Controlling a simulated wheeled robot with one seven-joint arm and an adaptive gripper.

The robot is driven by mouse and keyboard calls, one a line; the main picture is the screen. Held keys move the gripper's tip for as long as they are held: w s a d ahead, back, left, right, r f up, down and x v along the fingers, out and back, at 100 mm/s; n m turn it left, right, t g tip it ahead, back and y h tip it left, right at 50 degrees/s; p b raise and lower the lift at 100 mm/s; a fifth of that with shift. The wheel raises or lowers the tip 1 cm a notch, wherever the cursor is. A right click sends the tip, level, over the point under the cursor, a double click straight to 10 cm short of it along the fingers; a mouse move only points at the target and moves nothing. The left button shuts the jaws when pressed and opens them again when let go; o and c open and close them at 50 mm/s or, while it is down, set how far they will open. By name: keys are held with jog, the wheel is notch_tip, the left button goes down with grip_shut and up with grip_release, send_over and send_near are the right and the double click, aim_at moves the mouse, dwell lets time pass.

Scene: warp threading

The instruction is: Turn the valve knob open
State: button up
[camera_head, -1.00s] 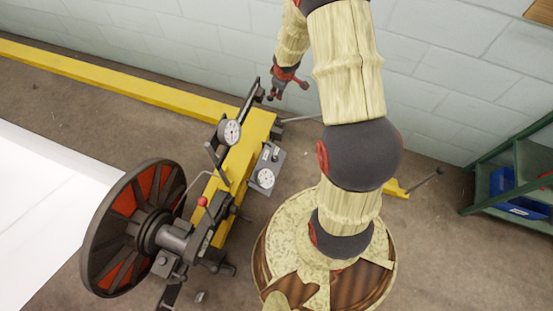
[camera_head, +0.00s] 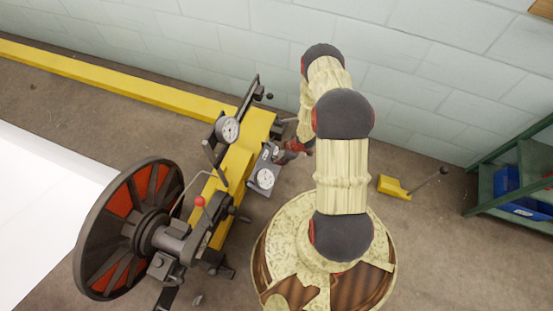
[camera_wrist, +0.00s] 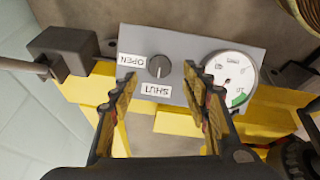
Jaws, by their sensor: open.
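The valve knob (camera_wrist: 158,66) is a small dark round knob on a grey panel (camera_wrist: 190,45) in the wrist view. White labels reading OPEN (camera_wrist: 133,60) and SHUT (camera_wrist: 156,91) sit beside it, appearing upside down. A round white gauge (camera_wrist: 231,75) is on the same panel, to the knob's right. My gripper (camera_wrist: 158,85) is open, its two fingers on either side of the knob's position in the picture; I cannot tell that they touch it. In the head view the panel with its gauge (camera_head: 265,179) shows, and my gripper (camera_head: 287,155) is at its upper right.
A grey block wall (camera_head: 430,90) stands behind. A green shelf (camera_head: 475,190) stands at right.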

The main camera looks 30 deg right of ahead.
aim_at(276, 158)
jog(key=b+x, duration=0.2)
jog(key=x, duration=0.3)
jog(key=shift+w+f, duration=0.1)
jog(key=shift+f, duration=0.15)
jog(key=shift+c, duration=1.4)
jog(key=c, duration=0.7)
jog(key=shift+c, duration=0.9)
